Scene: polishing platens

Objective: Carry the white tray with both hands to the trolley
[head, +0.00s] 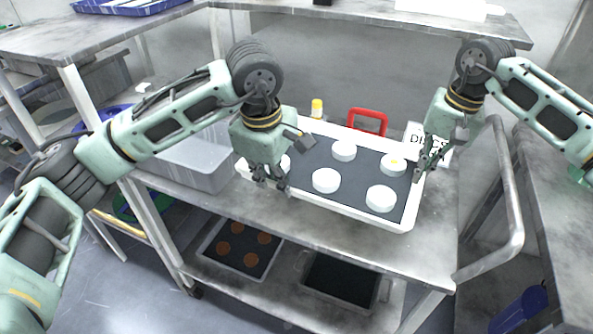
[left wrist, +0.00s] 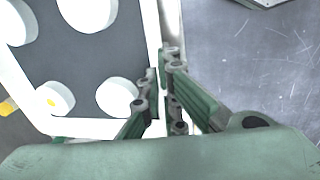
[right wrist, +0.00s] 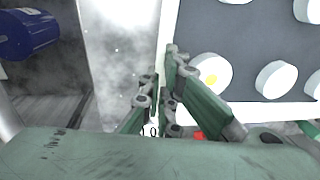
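The white tray (head: 330,207) has a dark inner mat and holds several white discs (head: 326,180); one disc (head: 393,165) has a yellow dot. It sits on or just above a grey metal top; I cannot tell if any gap lies below. My left gripper (head: 270,182) is at the tray's near left edge; in the left wrist view its fingers (left wrist: 161,78) are close together on the rim. My right gripper (head: 425,165) is at the right edge; in the right wrist view its fingers (right wrist: 162,78) pinch the rim.
A grey bin (head: 192,165) stands left of the tray. A red handle (head: 368,120), a yellow-capped bottle (head: 317,108) and a lettered sign (head: 430,140) are behind it. A curved tubular rail (head: 512,200) and another grey surface (head: 560,230) lie to the right. Lower trays (head: 240,248) sit below.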

